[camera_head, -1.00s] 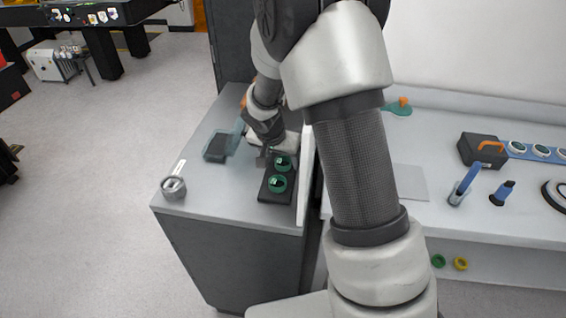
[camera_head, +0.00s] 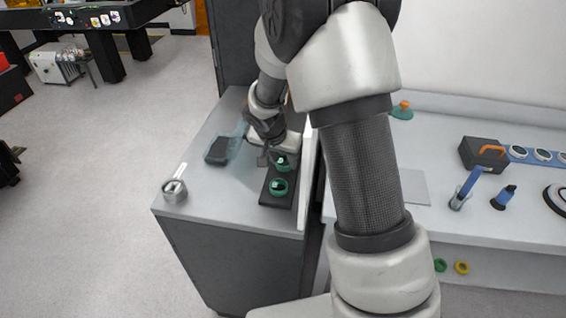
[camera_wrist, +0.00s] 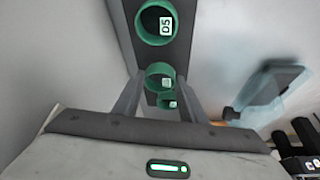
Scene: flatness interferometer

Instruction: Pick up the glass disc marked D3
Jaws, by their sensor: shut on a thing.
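A dark tray (camera_head: 268,201) holds glass discs in green rings. In the wrist view, a green-ringed disc (camera_wrist: 159,72) sits between the fingertips of my gripper (camera_wrist: 160,80), which is shut on it. Its small white label is too blurred to read. In the head view this disc (camera_head: 288,165) appears slightly raised over the tray. A nearer disc (camera_head: 279,187) stays in the tray; in the wrist view this disc (camera_wrist: 157,22) seems to be marked D5. Another green-ringed disc (camera_wrist: 167,101) lies beyond the held one, partly hidden by my gripper in the head view.
A dark block with a clear blue part (camera_head: 218,150) lies left of the tray. A grey round holder (camera_head: 174,190) stands at the bench's front left corner. A pale upright panel (camera_head: 307,180) borders the tray's right. The bench between holder and tray is clear.

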